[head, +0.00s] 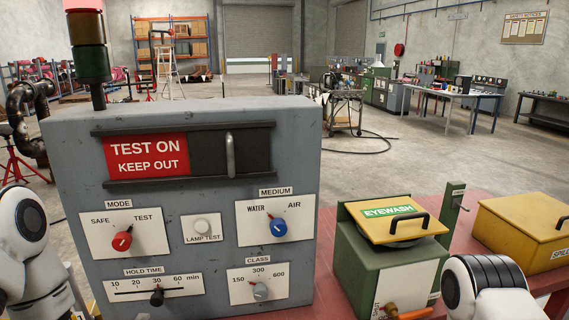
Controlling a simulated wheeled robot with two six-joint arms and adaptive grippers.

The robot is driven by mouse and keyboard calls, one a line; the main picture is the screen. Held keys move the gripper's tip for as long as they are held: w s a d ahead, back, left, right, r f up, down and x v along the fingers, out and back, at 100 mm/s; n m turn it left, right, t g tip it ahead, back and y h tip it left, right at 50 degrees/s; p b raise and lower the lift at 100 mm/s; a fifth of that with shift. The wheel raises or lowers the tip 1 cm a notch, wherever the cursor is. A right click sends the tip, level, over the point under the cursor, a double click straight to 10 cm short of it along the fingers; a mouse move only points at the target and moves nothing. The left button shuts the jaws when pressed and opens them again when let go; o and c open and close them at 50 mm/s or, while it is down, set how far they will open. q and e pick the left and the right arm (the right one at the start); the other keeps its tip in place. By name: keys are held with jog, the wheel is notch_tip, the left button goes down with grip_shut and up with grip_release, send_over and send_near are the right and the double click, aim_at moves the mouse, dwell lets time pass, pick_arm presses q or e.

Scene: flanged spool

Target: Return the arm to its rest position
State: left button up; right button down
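My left arm (35,250) shows as white and black links at the lower left edge, beside the grey control panel (215,90). My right arm (490,285) shows as a white link with a black ribbed joint at the lower right, in front of the red table. Neither gripper's fingers can be seen; both lie outside the picture or hidden. The panel's sliding sign (146,157) reads TEST ON KEEP OUT. The red MODE knob (121,241) points toward TEST, and the blue MEDIUM knob (279,228) appears turned toward WATER.
A green eyewash box (392,275) with a yellow lid (393,222) and orange lever (408,314) stands right of the panel. A yellow spill box (525,232) sits farther right on the red table (465,245). A stack light (88,45) rises above the panel's left.

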pick_arm(q)
jog(key=s+d+f+n+g+h+b, duration=0.1)
jog(key=s+d+f+g, duration=0.1)
jog(key=s+f, duration=0.35)
jog(key=s+d+f+n+g+h, duration=0.1)
jog(key=s+d+f+g, duration=0.15)
jog(key=f, duration=0.65)
jog(key=s+d+f+n+g, duration=0.1)
jog(key=s+f+n+g, duration=0.3)
jog(key=s+n, duration=0.3)
jog(key=s+d+f+n+g, duration=0.2)
jog(key=s+f+n+g, duration=0.2)
jog(key=s+n, duration=0.4)
jog(key=s+g, duration=0.1)
jog(key=s, duration=0.3)
jog(key=shift+f+n+g, duration=0.3)
jog(key=shift+f+g, duration=0.05)
pick_arm(e)
notch_tip(320, 180, down, 2)
jog(key=shift+f, duration=0.15)
pick_arm(q)
jog(key=shift+d, duration=0.1)
